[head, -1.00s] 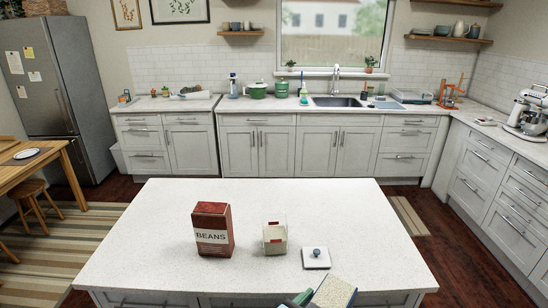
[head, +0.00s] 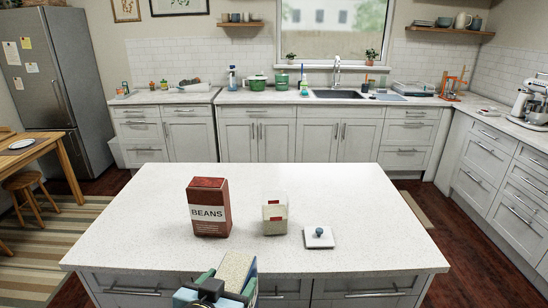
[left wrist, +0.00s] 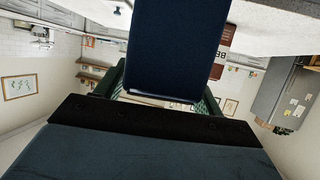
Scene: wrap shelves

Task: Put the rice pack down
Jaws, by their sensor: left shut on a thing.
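My left gripper (head: 222,288), with green fingers, is shut on the rice pack (head: 238,268) at the bottom of the head view. The pack shows a speckled, grain-coloured face and is held by the island's front edge; I cannot tell whether it touches anything. In the left wrist view the pack appears as a dark blue block (left wrist: 176,50) between the green fingers. My right gripper is not in view.
On the white island top (head: 130,235) stand a red beans box (head: 209,208), a pale container with red marks (head: 275,214) and a white lid with a blue knob (head: 318,238). The left and right ends of the top are clear.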

